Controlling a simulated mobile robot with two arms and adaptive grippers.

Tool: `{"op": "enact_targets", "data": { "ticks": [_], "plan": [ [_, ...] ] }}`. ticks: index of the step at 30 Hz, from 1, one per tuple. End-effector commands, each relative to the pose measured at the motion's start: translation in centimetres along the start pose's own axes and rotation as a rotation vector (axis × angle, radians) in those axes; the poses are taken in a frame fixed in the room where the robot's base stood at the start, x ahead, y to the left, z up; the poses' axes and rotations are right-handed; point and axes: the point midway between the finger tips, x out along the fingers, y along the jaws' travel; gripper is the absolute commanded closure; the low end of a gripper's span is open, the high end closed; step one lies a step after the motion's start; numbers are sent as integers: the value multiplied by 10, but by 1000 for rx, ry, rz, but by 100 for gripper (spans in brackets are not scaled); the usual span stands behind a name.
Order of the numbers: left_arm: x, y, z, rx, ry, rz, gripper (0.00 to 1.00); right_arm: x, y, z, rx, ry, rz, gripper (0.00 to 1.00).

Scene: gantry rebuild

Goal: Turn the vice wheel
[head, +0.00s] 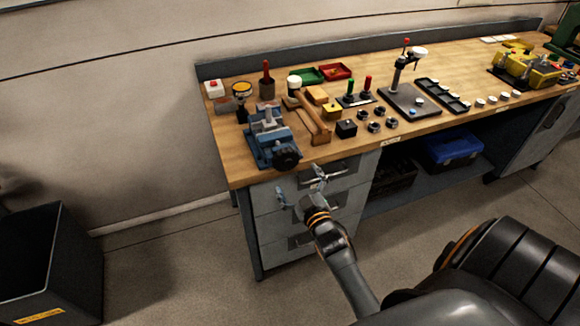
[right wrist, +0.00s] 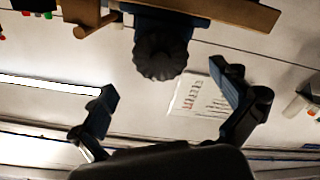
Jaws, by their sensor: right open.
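The blue vice (head: 268,137) stands at the front left corner of the wooden bench. Its dark round wheel (head: 287,158) faces the front edge. In the right wrist view the ribbed wheel (right wrist: 160,57) shows at the top, between the directions of the two fingers and beyond their tips. My right gripper (head: 300,186) is open and empty, in front of the bench drawers and a little below and to the right of the wheel. Its spread fingers also show in the right wrist view (right wrist: 167,88). It does not appear to touch the wheel. My left gripper is not in view.
A wooden mallet (head: 312,115) lies right of the vice on the bench (head: 240,170). A black box (head: 346,129) and several small dark rings are farther right. Drawers (head: 300,215) are below. A dark bin (head: 50,265) stands on the floor at left.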

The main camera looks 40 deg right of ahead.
Motion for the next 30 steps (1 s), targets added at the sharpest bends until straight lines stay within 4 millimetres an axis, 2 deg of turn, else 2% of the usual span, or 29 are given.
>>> {"op": "enact_targets", "data": {
  "ticks": [1,3,9,27,30],
  "plan": [
    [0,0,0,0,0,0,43,-12,-1,1,1,-2,-1,0],
    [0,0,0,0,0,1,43,-24,0,1,0,-2,0,0],
    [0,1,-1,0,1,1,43,-45,0,0,0,-1,0,0],
    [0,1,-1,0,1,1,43,-48,0,0,0,0,0,0],
    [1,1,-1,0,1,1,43,-49,-6,7,5,-13,-11,0]
  ]
}}
